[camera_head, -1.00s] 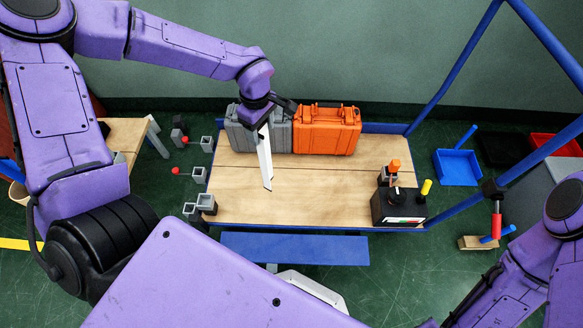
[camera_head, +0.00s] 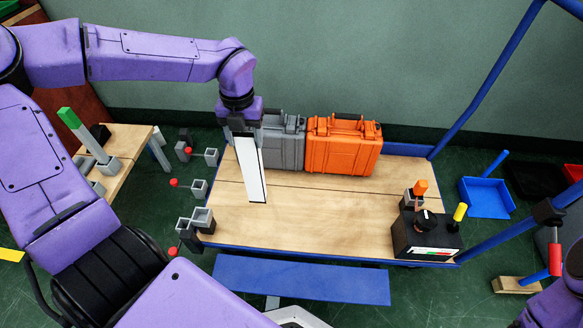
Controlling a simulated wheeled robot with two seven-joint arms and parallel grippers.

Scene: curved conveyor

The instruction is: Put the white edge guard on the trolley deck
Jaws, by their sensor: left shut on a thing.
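The white edge guard (camera_head: 251,168) is a long white strip with dark edges. My left gripper (camera_head: 243,130) is shut on its upper end, and the strip hangs down over the left part of the wooden trolley deck (camera_head: 320,215). I cannot tell whether its lower end touches the deck. The left gripper is just left of the grey case (camera_head: 285,143), which it partly covers. My right gripper is not in view; only part of the right arm shows at the lower right corner.
An orange case (camera_head: 343,147) stands beside the grey case at the deck's back. A black control box (camera_head: 427,234) sits at the front right. Grey square sockets (camera_head: 201,218) line the left side. The deck's middle is clear. A blue step (camera_head: 300,280) is in front.

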